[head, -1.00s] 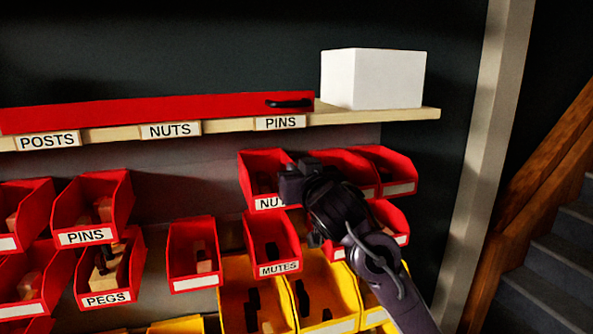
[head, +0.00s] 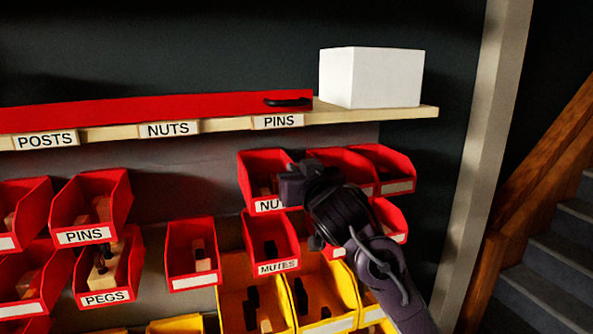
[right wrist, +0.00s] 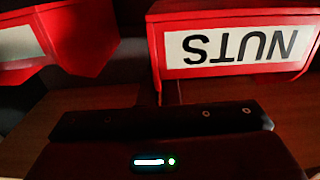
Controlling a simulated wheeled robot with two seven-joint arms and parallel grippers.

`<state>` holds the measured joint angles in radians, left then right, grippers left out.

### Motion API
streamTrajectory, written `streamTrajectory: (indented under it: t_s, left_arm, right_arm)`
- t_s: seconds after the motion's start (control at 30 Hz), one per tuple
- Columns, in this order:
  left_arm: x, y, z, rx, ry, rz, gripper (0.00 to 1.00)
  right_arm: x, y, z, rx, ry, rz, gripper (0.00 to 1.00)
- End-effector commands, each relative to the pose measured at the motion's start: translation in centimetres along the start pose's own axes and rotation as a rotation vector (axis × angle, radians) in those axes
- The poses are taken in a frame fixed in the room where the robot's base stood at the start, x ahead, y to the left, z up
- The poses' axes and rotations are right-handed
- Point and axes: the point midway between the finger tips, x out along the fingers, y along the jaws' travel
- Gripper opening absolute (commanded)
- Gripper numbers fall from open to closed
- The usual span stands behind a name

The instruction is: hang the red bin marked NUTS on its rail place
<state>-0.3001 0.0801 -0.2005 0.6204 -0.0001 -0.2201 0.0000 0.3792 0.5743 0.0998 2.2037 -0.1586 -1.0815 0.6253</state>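The red bin marked NUTS (head: 247,170) is in the upper bin row at the middle of the head view, upright, label to the front. Part of its label is hidden behind my right gripper (head: 290,185), which is at the bin's right front. In the right wrist view the NUTS bin (right wrist: 158,60) is close, with its label upside down. The gripper's dark body fills the bottom of that view; its fingers are not clear, so I cannot tell whether it grips the bin. The shelf's NUTS label (head: 169,129) is above a bare stretch of wall (head: 185,185). My left gripper is not in view.
The PINS bin (head: 118,190) is left of the bare stretch. An unmarked red bin (head: 192,278) and the MUTES bin (head: 283,235) are below. More red bins (head: 398,165) stand close on the right. The shelf (head: 385,117) above carries a white box (head: 370,78).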

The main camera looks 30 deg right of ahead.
Motion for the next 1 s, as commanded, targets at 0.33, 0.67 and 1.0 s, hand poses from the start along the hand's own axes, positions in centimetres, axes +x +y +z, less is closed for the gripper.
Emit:
streamTrajectory:
  t_s: [0.33,0.67,1.0]
  left_arm:
    - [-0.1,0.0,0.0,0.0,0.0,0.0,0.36]
    - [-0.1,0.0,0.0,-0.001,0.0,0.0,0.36]
    - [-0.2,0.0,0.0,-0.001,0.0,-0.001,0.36]
  right_arm:
    - [-0.6,0.0,0.0,0.0,0.001,0.0,0.0]
    - [-1.1,0.0,-0.1,0.001,0.001,0.0,0.0]
    - [-1.5,0.0,0.0,0.001,0.0,0.0,0.0]
